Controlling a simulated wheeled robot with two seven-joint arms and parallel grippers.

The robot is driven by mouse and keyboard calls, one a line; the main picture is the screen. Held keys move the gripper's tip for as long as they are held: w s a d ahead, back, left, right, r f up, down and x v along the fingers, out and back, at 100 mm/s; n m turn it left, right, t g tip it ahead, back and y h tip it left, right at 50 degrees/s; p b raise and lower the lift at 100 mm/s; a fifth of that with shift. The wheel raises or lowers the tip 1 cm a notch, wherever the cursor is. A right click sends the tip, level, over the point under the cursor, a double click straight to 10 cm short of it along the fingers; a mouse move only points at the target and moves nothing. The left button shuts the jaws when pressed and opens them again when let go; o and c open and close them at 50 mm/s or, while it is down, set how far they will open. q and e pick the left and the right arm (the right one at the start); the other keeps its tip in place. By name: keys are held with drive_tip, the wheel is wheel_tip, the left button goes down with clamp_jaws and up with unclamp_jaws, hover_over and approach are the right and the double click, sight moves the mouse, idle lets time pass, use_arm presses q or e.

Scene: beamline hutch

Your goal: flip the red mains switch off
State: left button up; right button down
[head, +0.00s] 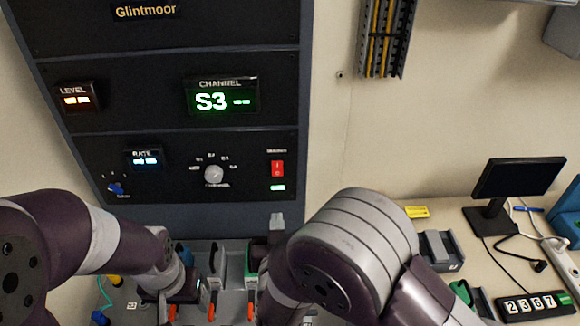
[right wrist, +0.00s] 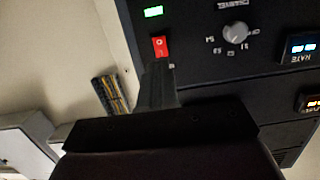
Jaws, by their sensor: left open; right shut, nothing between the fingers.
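The red mains switch (head: 277,169) is a small rocker on the right of the rack's lower black panel, with a lit green lamp (head: 278,187) just below it. I cannot tell which half is pressed in. My right gripper (head: 277,221) is shut and empty, its grey fingertips below the switch in the head view. In the right wrist view the shut fingers (right wrist: 158,72) point at the red switch (right wrist: 160,46), close to its edge; contact cannot be told. My left gripper (head: 178,300) is low on the left, open, its fingers hard to make out.
A selector knob (head: 213,174) sits left of the switch, and a small blue knob (head: 116,188) is further left. The channel display (head: 221,97) reads S3. A bench with orange-tipped holders lies below. A monitor (head: 518,178) stands on the right table.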

drive_tip(key=r, duration=0.1)
drive_tip(key=p, duration=0.5)
approach(276, 173)
drive_tip(key=shift+t, duration=0.3)
drive_tip(key=w, duration=0.3)
drive_tip(key=w+f, duration=0.1)
drive_tip(key=w, duration=0.1)
drive_tip(key=shift+w, duration=0.4)
drive_tip(key=shift+w+f, duration=0.25)
drive_tip(key=shift+w, duration=0.2)
